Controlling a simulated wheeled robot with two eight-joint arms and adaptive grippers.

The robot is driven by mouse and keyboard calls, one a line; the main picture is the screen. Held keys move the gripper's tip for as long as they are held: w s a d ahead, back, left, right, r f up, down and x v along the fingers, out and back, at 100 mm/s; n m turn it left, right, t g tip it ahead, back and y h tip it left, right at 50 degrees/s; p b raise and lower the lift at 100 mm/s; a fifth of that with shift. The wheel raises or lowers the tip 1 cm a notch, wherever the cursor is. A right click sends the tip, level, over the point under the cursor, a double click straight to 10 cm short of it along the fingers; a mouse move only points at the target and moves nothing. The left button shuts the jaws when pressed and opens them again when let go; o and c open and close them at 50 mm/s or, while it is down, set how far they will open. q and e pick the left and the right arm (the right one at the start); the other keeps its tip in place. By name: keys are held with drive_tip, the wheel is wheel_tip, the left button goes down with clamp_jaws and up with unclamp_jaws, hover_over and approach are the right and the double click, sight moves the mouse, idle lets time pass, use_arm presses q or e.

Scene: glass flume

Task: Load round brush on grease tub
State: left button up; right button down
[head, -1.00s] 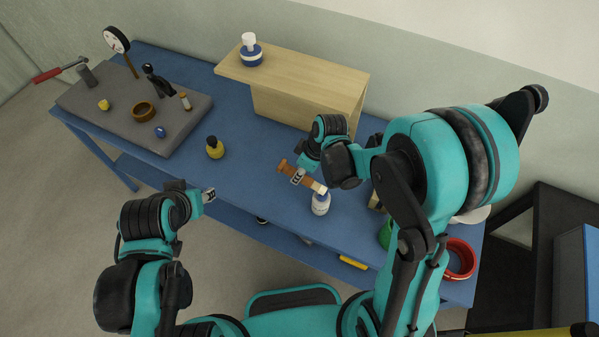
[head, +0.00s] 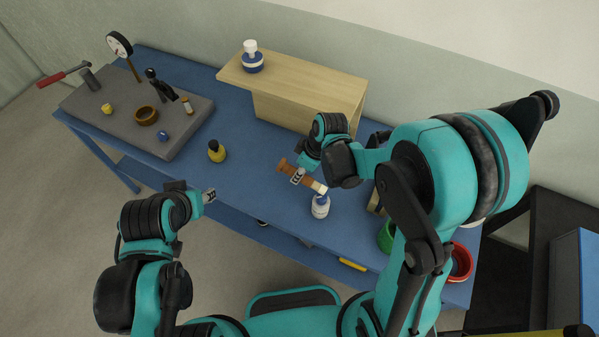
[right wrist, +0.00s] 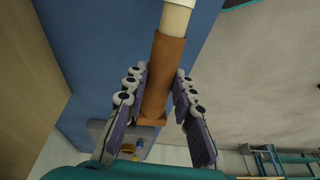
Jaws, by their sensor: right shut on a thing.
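My right gripper (head: 297,176) is shut on the brown handle of a round brush (head: 287,167) with a pale end. In the right wrist view the brown handle (right wrist: 162,75) runs between the two finger pads, with the cream end at the top. The brush is tilted, its pale end close to a small white tub or bottle with a blue band (head: 320,209); whether they touch I cannot tell. A similar white-and-blue container (head: 252,60) stands on the wooden shelf. Which one is the grease tub is unclear. My left gripper (head: 209,196) is near the table's front edge, apparently empty.
A yellow, dark-topped bottle (head: 217,153) stands mid-table. A grey slab (head: 120,115) at left carries a brown ring (head: 146,116), a dial gauge (head: 119,44) and small parts. A wooden shelf (head: 300,85) stands behind. Red (head: 461,262) and green (head: 386,236) containers are at right, partly behind my arm.

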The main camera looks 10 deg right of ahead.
drive_tip(key=shift+r+p, duration=1.85)
drive_tip(key=shift+r, duration=0.75)
drive_tip(key=shift+f, duration=0.1)
